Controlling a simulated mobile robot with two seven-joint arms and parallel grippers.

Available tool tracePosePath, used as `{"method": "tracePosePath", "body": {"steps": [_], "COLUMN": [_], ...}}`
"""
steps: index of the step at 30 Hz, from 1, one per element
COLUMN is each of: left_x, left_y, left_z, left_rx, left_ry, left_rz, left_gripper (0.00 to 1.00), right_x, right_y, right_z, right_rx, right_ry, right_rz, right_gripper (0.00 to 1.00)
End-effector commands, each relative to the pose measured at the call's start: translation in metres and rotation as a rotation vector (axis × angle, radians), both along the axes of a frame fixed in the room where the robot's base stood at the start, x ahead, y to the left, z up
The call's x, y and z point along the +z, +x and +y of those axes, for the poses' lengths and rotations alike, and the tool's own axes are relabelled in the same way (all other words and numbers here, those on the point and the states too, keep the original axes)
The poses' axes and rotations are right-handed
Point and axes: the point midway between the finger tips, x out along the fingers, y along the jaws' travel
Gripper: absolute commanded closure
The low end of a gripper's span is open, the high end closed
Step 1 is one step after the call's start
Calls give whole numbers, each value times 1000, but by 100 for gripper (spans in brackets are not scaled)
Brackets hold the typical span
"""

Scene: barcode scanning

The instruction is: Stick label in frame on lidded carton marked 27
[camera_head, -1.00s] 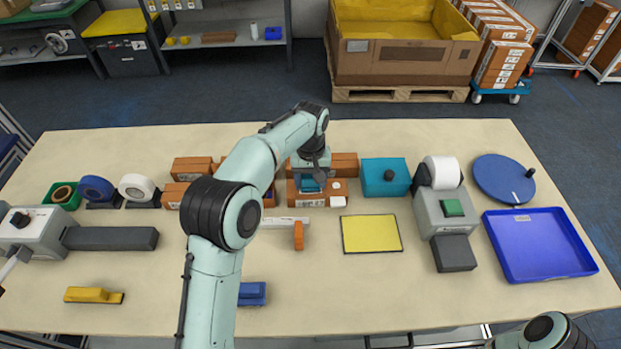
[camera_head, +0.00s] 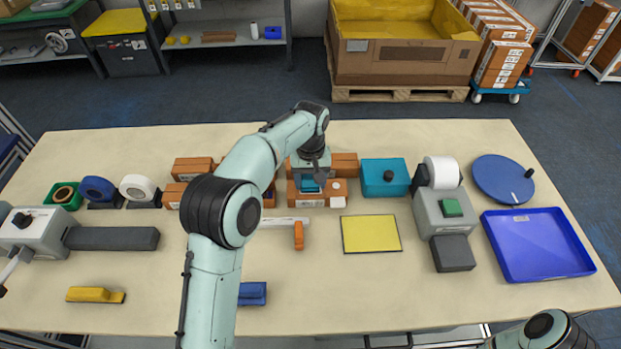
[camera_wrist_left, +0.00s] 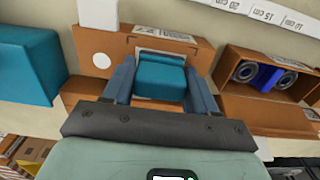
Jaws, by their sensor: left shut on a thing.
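My left gripper (camera_head: 311,181) points down over a brown carton (camera_head: 338,187) in the back row of the table. In the left wrist view its fingers (camera_wrist_left: 158,85) are shut on a teal block (camera_wrist_left: 158,78). The block is at the carton's top, over a pale printed frame whose edges show around it; I cannot tell if it touches. The carton (camera_wrist_left: 101,89) also bears a white round spot and a white printed strip on its side. No number is legible, and any label under the block is hidden. My right gripper is out of view.
A teal box with a black knob (camera_head: 385,178) stands right of the carton. An open brown box (camera_wrist_left: 262,75) with a blue and grey item lies on its other side. A white ruler (camera_head: 284,223) and yellow mat (camera_head: 371,233) lie in front. A blue tray (camera_head: 540,272) is right.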

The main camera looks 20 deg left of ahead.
Motion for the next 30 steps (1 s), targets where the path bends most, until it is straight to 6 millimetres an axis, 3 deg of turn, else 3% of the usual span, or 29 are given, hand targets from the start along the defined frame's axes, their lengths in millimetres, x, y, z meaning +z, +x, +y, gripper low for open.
{"method": "tracePosePath", "body": {"steps": [3,21,30], "left_x": [16,65,66], "left_y": [2,3,1], "left_z": [0,0,0], "left_rx": [0,0,0], "left_ry": [-1,-1,-1], "left_rz": [-8,-10,-8], "left_gripper": [77,77,77], "right_x": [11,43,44], "right_y": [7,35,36], "right_z": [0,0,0], "right_rx": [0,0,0], "right_ry": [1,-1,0], "right_rz": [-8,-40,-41], "right_gripper": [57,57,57]}}
